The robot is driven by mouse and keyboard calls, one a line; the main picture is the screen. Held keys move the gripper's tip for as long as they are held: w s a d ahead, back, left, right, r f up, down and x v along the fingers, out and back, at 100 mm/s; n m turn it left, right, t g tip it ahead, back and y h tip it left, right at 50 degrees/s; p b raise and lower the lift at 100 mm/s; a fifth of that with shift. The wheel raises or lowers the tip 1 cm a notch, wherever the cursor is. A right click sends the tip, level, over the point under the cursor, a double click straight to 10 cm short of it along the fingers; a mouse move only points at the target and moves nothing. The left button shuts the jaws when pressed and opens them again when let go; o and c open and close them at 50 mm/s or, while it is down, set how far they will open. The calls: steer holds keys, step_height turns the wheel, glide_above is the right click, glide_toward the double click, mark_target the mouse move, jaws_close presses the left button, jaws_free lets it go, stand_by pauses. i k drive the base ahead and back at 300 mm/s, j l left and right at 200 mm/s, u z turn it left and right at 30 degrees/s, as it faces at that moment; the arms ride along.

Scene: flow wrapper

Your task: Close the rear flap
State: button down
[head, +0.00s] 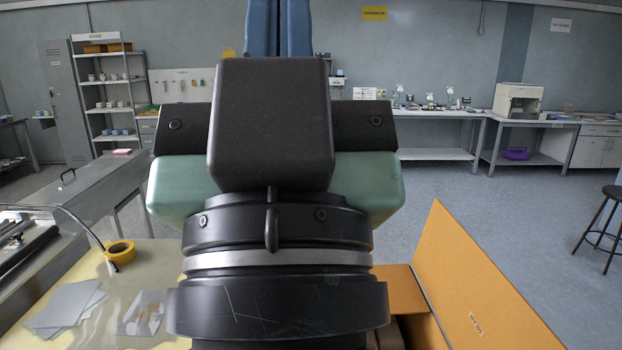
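An orange-brown carton shows at the bottom right, partly hidden by my arm. A large flap (478,285) rises on its right side and slants outward, standing open. A smaller orange panel (398,287) shows beside my wrist; I cannot tell which panel is the rear flap. My gripper (279,25) points up and away, with two blue fingers side by side and only a thin dark line between them. It looks shut and empty, well above the carton. The fingertips run out of the top of the view.
A stool (603,225) stands at far right. Floor between carton and back benches is clear.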

mark_target(476, 306)
steer(key=k+l, duration=0.1)
steer(key=l, duration=0.7)
steer(key=i+l, duration=0.1)
steer(key=l, duration=0.35)
steer(key=i+l, duration=0.1)
steer(key=l, duration=0.4)
steer(key=z, duration=0.05)
